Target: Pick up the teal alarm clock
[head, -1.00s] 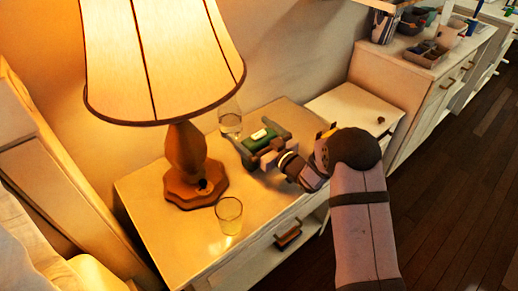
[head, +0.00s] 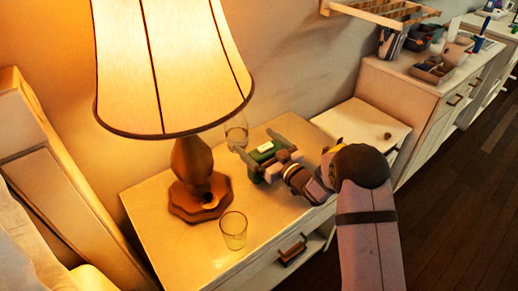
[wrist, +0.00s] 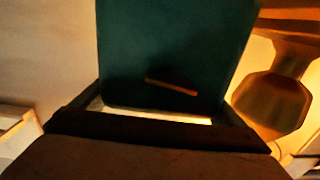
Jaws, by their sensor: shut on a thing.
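The teal alarm clock (head: 264,150) is a small dark green block with a pale face, at the right of the lamp on the nightstand (head: 200,257). My gripper (head: 266,159) is shut on it, with one finger on each side. In the wrist view the clock (wrist: 175,50) fills the upper middle as a dark teal slab between the fingers. The head view does not clearly show whether its base touches the nightstand top.
A lit table lamp (head: 170,70) stands close at the left of the clock. One clear glass (head: 233,230) stands at the front and another (head: 236,130) behind, near the clock. A lower white cabinet (head: 365,125) is at the right, with a small dark object (head: 387,135) on it.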

